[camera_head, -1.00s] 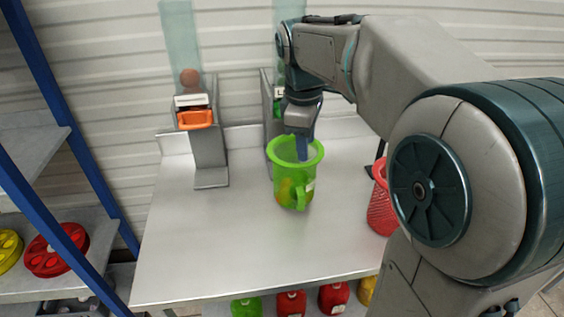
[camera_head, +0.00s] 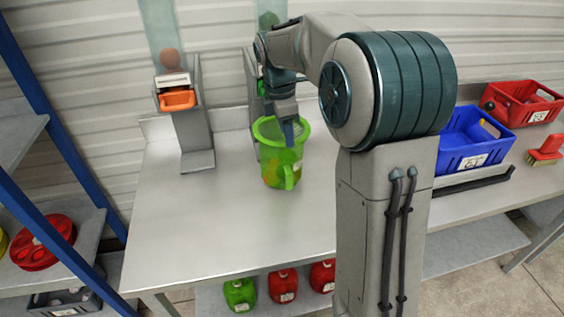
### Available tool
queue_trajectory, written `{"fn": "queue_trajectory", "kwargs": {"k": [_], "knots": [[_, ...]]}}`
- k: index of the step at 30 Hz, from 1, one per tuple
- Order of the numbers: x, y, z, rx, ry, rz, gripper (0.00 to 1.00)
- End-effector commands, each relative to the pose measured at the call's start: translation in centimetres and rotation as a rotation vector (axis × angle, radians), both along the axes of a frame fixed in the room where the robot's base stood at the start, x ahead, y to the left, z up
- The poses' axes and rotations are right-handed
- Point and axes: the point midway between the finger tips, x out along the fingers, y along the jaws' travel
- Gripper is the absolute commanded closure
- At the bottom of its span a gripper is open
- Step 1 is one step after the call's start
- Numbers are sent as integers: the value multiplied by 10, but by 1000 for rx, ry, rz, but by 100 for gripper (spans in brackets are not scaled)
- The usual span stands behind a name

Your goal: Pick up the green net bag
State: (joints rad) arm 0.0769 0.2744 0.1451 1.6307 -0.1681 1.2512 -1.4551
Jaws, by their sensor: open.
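A green container-like thing (camera_head: 272,168) with a wide rim, a handle-like strip and yellow-orange showing through its side stands upright on the grey metal table (camera_head: 215,220). It is the only green item on the tabletop that could be the net bag; I cannot make out mesh at this size. My gripper (camera_head: 291,136) points down at its rim, with a bluish finger at or just inside the opening. The jaws are open. The other finger is not clear, and contact cannot be told.
A grey stand with an orange part (camera_head: 178,100) is at left; a similar one stands behind my gripper. A blue crate (camera_head: 465,165), a red crate (camera_head: 540,116) and a red brush (camera_head: 546,150) are at right. The table's front left is clear.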

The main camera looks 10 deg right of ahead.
Motion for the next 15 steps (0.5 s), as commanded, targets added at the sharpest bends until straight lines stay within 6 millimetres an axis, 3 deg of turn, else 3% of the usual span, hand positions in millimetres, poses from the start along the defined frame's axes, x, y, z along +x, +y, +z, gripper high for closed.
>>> {"fn": "queue_trajectory", "kwargs": {"k": [10,15], "knots": [[2,-4,-43,0,3,-1,57],[2,-5,-53,0,0,-1,57]]}}
